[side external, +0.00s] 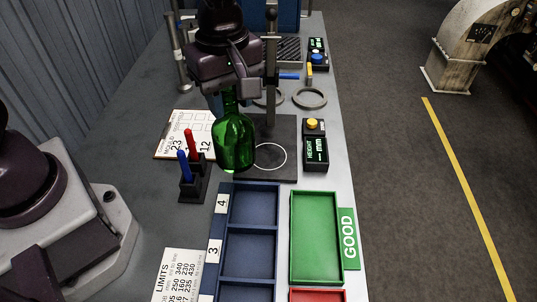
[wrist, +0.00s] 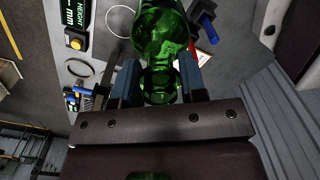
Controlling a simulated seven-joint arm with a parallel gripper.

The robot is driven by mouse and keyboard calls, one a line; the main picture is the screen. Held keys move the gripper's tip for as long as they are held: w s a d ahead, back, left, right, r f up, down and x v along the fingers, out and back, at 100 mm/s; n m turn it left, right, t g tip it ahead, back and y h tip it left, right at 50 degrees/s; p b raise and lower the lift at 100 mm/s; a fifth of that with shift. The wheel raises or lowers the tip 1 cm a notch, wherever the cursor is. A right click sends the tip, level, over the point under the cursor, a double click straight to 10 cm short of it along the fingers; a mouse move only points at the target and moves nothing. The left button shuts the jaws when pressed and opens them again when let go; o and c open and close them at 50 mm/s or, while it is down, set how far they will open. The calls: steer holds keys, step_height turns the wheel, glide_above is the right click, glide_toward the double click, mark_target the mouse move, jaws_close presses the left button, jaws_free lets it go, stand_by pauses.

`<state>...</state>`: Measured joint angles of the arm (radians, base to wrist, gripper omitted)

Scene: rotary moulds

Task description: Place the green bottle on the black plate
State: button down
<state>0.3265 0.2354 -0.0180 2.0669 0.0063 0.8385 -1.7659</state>
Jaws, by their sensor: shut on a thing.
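The green bottle (side external: 234,143) hangs upright from my gripper (side external: 230,88), which is shut on its neck. In the side view the bottle is in front of the left part of the black plate (side external: 285,132), which has a white circle on it. I cannot tell how high its base is over the plate. In the wrist view the green bottle (wrist: 160,40) is between the two blue-grey fingers of my gripper (wrist: 160,85).
A post gauge (side external: 271,60) rises behind the plate. A height display (side external: 316,150) with a yellow button stands to its right. A pen holder (side external: 195,180) with red and blue pens is to the left. Blue bins (side external: 250,240) and a green tray (side external: 316,235) lie in front.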

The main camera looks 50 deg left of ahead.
steer(key=w+a, duration=0.3)
steer(key=w, duration=0.8)
step_height(320, 180, down, 9)
steer(key=shift+s, duration=0.2)
steer(key=shift+f, duration=0.1)
steer(key=shift+d+f, duration=0.1)
steer(key=c, duration=0.7)
jaws_free()
step_height(320, 180, up, 12)
steer(key=shift+s+r, duration=0.1)
steer(key=shift+r, duration=0.15)
